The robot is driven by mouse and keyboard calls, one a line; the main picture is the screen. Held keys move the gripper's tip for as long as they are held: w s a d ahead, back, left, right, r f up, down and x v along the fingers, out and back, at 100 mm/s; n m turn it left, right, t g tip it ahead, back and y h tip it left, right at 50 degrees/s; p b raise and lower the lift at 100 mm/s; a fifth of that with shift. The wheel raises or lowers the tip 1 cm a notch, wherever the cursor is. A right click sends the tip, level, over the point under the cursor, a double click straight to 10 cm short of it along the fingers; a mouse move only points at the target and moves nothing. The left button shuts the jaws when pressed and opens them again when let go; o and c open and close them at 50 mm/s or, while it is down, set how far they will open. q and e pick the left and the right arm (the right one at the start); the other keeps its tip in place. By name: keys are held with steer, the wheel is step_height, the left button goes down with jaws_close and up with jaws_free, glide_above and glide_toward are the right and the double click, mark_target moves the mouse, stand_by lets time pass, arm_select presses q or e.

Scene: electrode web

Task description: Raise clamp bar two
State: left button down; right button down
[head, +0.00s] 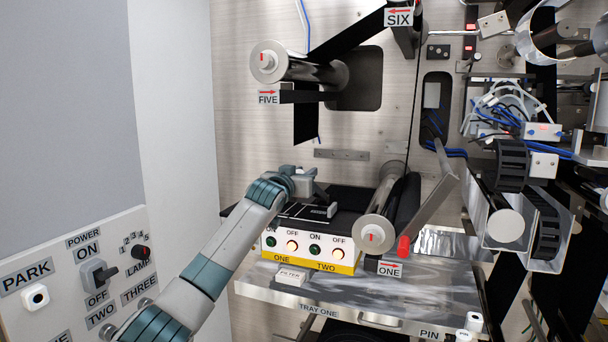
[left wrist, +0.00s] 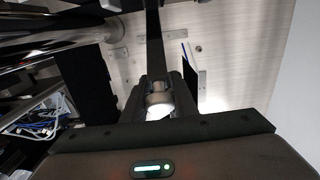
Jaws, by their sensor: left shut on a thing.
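A black splice table (head: 350,198) stands behind a white switch panel with a yellow strip (head: 308,262) marked ONE and TWO. My left gripper (head: 312,182) is above the left back part of this table. In the left wrist view its two dark fingers (left wrist: 163,98) are shut on a pale round knob (left wrist: 158,108). The knob appears to belong to a clamp bar, but no label on it shows. A small grey end piece (head: 333,208) sits at the right of the table, just below the gripper. My gripper and wrist hide part of the table and bar. My right gripper is not in view.
A large roller (head: 380,222) and a red-tipped lever (head: 404,246) stand close to the right of the table. The metal tray-one shelf (head: 330,292) is below, with a white filter block (head: 291,277). A control panel (head: 75,275) stands left of my arm.

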arm_select(q)
steer(key=c, duration=1.7)
jaws_free()
steer(key=shift+o, duration=1.2)
steer(key=shift+w+d+f, duration=0.1)
steer(key=shift+w+f, duration=0.05)
steer(key=shift+w, duration=0.05)
steer(key=shift+s, duration=0.1)
steer(key=shift+s, duration=0.15)
steer(key=shift+s+a+f+b, duration=0.1)
steer(key=shift+s+a+b, duration=0.2)
steer(key=shift+s+b, duration=0.3)
steer(key=b+v, duration=0.7)
steer(key=v, duration=0.8)
steer(key=shift+s, duration=0.25)
